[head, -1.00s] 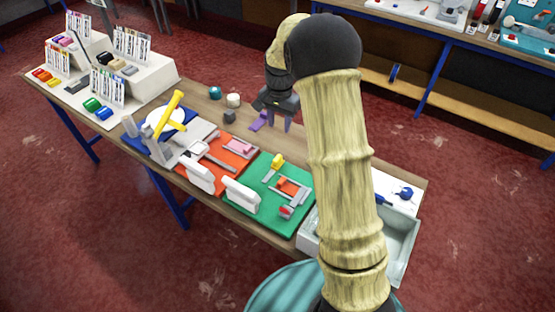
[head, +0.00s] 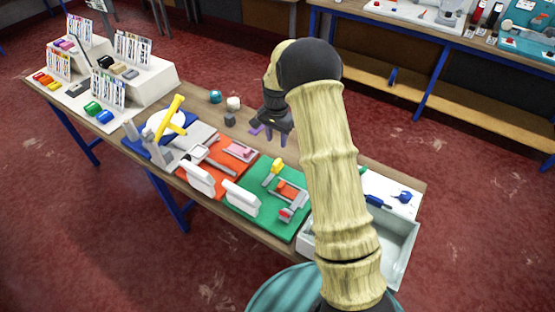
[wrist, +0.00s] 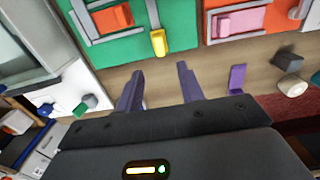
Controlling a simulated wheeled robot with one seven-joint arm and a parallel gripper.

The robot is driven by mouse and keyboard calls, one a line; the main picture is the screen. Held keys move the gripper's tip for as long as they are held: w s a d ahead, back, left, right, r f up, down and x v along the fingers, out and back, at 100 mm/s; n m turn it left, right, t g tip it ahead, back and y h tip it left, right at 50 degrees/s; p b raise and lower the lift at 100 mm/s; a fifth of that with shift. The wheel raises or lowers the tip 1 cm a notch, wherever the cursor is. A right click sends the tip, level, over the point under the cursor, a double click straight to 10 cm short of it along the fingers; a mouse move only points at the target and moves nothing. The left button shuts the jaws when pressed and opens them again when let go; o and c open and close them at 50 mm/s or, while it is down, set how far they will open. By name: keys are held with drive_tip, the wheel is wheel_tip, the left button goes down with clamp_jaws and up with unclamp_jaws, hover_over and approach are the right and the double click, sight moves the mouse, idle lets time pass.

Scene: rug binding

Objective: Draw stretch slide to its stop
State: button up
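A green board (head: 250,220) carries a grey frame with an orange block (head: 291,190) and a yellow piece (head: 278,166) at its far edge. The wrist view also shows the yellow piece (wrist: 158,42) and orange block (wrist: 115,17). Beside it, a red-orange board (head: 228,162) carries a pink block (head: 241,149) in a grey frame. I cannot tell which piece is the stretch slide. My gripper (head: 275,134) is over the bare table beyond the boards. In the wrist view its purple fingers (wrist: 160,85) are apart and empty, short of the yellow piece.
A purple piece (wrist: 237,78) stands on the table beside my gripper. Small grey (head: 230,120), white (head: 233,103) and teal (head: 215,96) items are nearby. White upright pieces (head: 241,198) line the boards' near edge. A grey tray (head: 402,238) is at the right end.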

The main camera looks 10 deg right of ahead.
sight(277, 161)
wheel_tip(277, 161, down, 12)
drive_tip(key=p, duration=0.2)
drive_tip(key=shift+d+p, duration=0.15)
drive_tip(key=shift+p, duration=0.25)
drive_tip(key=shift+c, duration=0.2)
clamp_jaws()
